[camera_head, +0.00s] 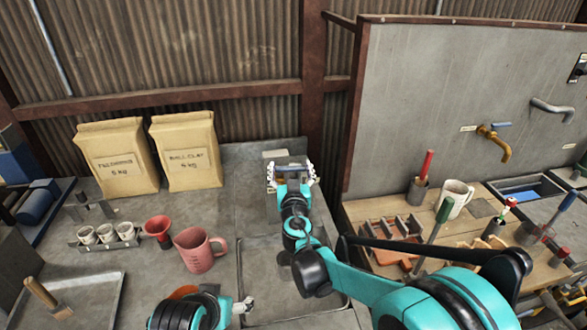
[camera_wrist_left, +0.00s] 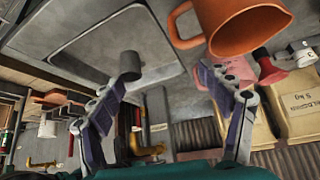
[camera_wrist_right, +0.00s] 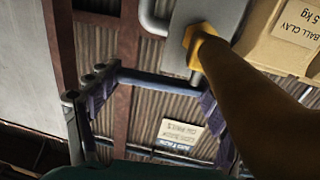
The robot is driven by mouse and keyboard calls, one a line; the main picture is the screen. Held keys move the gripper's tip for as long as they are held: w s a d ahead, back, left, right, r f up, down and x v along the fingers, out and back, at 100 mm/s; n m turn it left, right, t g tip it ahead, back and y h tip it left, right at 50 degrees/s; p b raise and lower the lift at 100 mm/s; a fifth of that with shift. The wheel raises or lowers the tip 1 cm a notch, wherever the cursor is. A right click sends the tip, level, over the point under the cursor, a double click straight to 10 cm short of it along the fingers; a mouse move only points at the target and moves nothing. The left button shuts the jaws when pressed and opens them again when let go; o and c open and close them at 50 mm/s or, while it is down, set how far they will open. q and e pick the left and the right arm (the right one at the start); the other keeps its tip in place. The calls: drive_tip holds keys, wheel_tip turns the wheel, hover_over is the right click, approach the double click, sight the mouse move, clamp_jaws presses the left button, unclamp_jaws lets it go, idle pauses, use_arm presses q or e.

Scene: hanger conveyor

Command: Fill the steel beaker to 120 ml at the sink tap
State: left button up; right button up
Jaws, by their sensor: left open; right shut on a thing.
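My right gripper (camera_head: 290,172) is shut on a blue-grey bar (camera_wrist_right: 165,83) that looks like the sink tap's lever. The tap's brass pipe (camera_wrist_right: 265,100) runs past it in the right wrist view. A small grey cylinder (camera_wrist_left: 128,65), which looks like the steel beaker, stands at the sink basin's edge in the left wrist view; I cannot tell its fill. In the head view my right arm covers that spot. My left gripper (camera_wrist_left: 185,85) is open and empty over the counter, left of the sink basin (camera_head: 262,290).
An orange mug (camera_wrist_left: 240,25) is close to my left gripper. A pink jug (camera_head: 199,252), a red funnel (camera_head: 157,228) and several small cups (camera_head: 106,234) stand to the left. Two paper bags (camera_head: 118,158) stand behind. A wooden bench (camera_head: 375,210) with tools is at right.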

drive_tip(key=o, duration=1.7)
drive_tip(key=s, duration=0.4)
drive_tip(key=s+d, duration=0.1)
drive_tip(key=s, duration=0.7)
drive_tip(key=shift+d, duration=0.35)
drive_tip(key=shift+w, duration=0.1)
